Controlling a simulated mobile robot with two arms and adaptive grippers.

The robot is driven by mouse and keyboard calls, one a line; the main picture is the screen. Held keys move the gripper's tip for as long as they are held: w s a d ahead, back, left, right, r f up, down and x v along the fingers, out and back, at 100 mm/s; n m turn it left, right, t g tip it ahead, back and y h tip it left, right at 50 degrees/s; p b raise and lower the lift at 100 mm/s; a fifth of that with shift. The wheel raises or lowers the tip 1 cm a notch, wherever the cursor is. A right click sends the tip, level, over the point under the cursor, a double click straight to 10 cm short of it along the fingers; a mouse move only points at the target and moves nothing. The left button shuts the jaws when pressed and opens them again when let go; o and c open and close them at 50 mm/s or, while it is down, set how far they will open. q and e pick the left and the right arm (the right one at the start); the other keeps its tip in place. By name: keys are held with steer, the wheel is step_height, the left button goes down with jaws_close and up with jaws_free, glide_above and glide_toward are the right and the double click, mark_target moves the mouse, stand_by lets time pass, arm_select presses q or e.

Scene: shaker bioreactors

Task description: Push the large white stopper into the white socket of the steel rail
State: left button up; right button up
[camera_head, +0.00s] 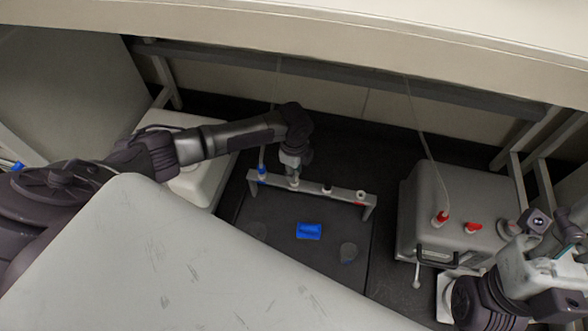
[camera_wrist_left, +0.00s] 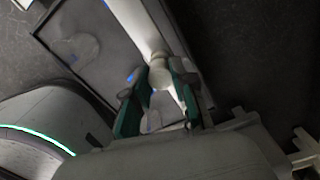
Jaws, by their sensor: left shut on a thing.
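The steel rail (camera_head: 312,188) stands on the dark tray, with a blue-capped fitting (camera_head: 262,173) at its left end, a dark socket (camera_head: 327,189) and a white and red fitting (camera_head: 361,196) at its right. My left gripper (camera_head: 293,178) points down at the rail, just right of the blue fitting. In the left wrist view its green-lined fingers (camera_wrist_left: 158,82) are shut on the large white stopper (camera_wrist_left: 159,72), over the pale rail (camera_wrist_left: 136,22). The white socket is hidden, and how deep the stopper sits cannot be told. My right arm is at the lower right; its fingers are unclear.
A blue piece (camera_head: 309,230) and a round clear vessel (camera_head: 348,252) are on the dark tray (camera_head: 275,213). A grey box (camera_head: 445,195) with red caps stands to the right. A white device (camera_head: 199,183) is left of the rail, under my left arm. A bench edge runs above.

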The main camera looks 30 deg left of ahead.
arm_select(q)
steer(key=shift+f, duration=0.35)
stand_by(0.7)
steer(key=shift+f, duration=0.25)
steer(key=o, duration=1)
step_height(320, 180, up, 12)
steer(key=shift+r, duration=0.1)
